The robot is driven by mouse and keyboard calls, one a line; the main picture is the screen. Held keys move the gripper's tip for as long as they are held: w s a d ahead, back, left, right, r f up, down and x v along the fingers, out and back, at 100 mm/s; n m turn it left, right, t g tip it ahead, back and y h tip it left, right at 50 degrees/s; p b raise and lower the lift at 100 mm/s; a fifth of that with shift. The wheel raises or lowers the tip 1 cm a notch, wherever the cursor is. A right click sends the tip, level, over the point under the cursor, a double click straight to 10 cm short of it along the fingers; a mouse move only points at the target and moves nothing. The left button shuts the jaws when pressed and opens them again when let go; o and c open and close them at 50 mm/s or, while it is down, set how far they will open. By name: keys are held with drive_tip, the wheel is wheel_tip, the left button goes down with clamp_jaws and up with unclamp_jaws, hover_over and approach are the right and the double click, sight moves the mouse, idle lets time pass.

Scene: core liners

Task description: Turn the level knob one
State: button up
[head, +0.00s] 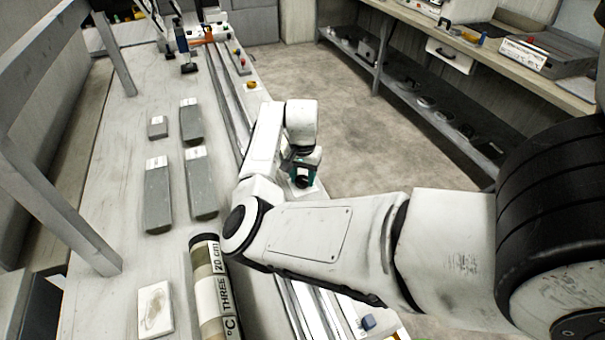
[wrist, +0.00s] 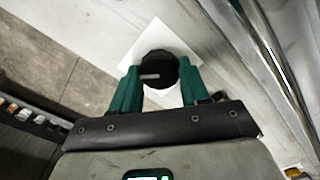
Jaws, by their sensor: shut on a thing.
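The level knob (wrist: 158,68) is a round black knob with a pale pointer line, set on a white square plate (wrist: 183,37) in the wrist view. The pointer line lies nearly level across the picture. My gripper (wrist: 159,75) has its two green fingers on either side of the knob, shut on it. In the head view my gripper (head: 302,178) points down at the bench's right edge, over a white plate (head: 312,190). The knob itself is hidden there by my gripper.
Long metal rails (head: 226,92) run along the bench beside the knob. Grey blocks (head: 201,182) and a labelled core tube (head: 207,285) lie to the left. Small coloured controls (head: 240,62) sit farther up the edge. Open floor (head: 370,150) lies to the right.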

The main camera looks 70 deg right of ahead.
sight(303, 179)
idle(0.3)
drive_tip(key=o, duration=1.1)
drive_tip(key=shift+c, duration=0.2)
wheel_tip(303, 179, up, 11)
drive_tip(key=shift+b, duration=0.3)
drive_tip(key=shift+f, duration=0.1)
